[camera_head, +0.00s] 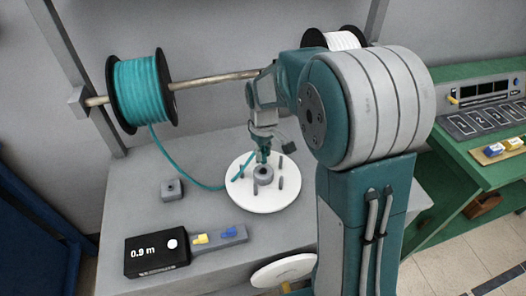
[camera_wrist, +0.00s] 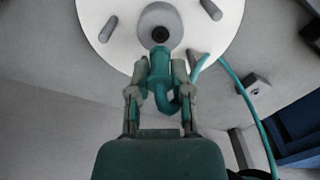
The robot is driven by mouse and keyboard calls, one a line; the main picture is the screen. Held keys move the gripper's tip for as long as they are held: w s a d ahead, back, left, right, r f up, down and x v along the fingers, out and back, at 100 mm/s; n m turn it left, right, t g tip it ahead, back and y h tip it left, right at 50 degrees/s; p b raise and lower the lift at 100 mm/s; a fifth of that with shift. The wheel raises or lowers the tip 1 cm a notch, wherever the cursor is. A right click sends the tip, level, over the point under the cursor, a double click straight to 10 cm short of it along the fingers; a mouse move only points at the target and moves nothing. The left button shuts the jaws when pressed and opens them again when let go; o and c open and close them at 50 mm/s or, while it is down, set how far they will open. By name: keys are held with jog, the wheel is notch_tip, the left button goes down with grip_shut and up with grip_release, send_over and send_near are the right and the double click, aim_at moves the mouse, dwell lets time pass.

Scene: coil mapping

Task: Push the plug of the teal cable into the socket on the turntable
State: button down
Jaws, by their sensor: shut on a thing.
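The teal cable (camera_head: 187,176) runs from its spool (camera_head: 141,92) down to the white turntable (camera_head: 240,199). My gripper (camera_head: 263,150) is above the turntable, shut on the teal plug. In the wrist view the plug (camera_wrist: 159,64) sits between the fingers of my gripper (camera_wrist: 160,82), with the cable bending out to the right. The grey socket (camera_head: 263,176) stands at the middle of the turntable. In the wrist view the dark hole of the socket (camera_wrist: 160,17) is right ahead of the plug tip. I cannot tell whether the tip is in the hole.
Several grey pegs (camera_wrist: 108,29) stand on the turntable around the socket. A black box (camera_head: 157,255) reading 0.9 m and a small grey block (camera_head: 172,189) are on the grey bench (camera_head: 110,215). A green bench (camera_head: 470,175) with numbered panels is at right.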

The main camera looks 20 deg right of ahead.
aim_at(263, 162)
jog(key=shift+a+f, duration=0.15)
jog(key=shift+f, duration=0.95)
jog(key=shift+f, duration=1.1)
dwell(1.1)
jog(key=shift+c, duration=2.3)
grip_release()
jog(key=shift+r, duration=0.1)
